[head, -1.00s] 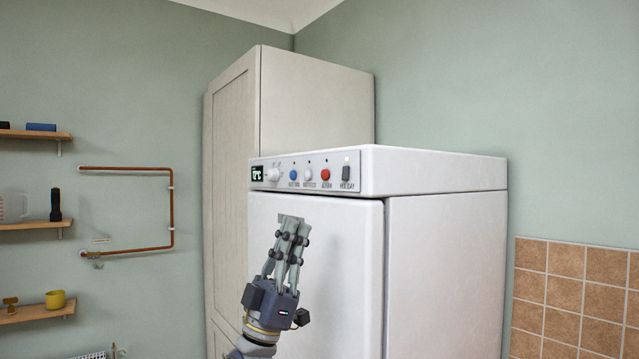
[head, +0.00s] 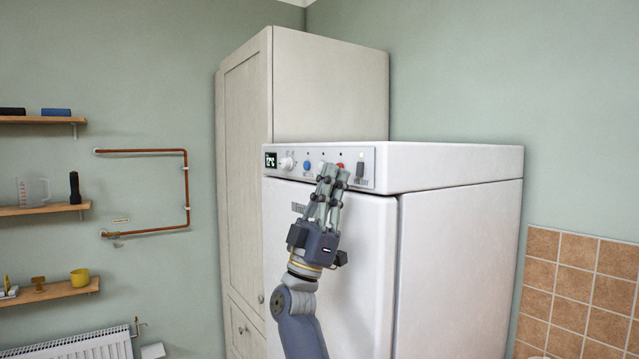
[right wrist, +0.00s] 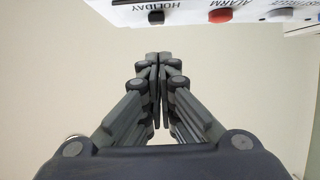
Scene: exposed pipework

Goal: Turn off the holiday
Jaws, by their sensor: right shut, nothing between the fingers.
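The black HOLIDAY switch (head: 360,169) is at the right end of the control panel on the white fridge (head: 450,168). A small pale yellowish light shows above it. My right gripper (head: 333,170) is shut and empty, pointing up in front of the panel's lower edge, left of the switch in the head view. In the right wrist view its fingertips (right wrist: 160,58) are together, below the switch in the picture and apart from it. My left gripper is not in view.
The red ALARM button (right wrist: 220,15) is beside the switch; in the head view my fingers partly hide it. A blue button (head: 307,165) and a dial (head: 286,163) are further left. A tall cabinet (head: 330,90) stands behind. Shelves and copper pipe (head: 187,190) are on the left wall.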

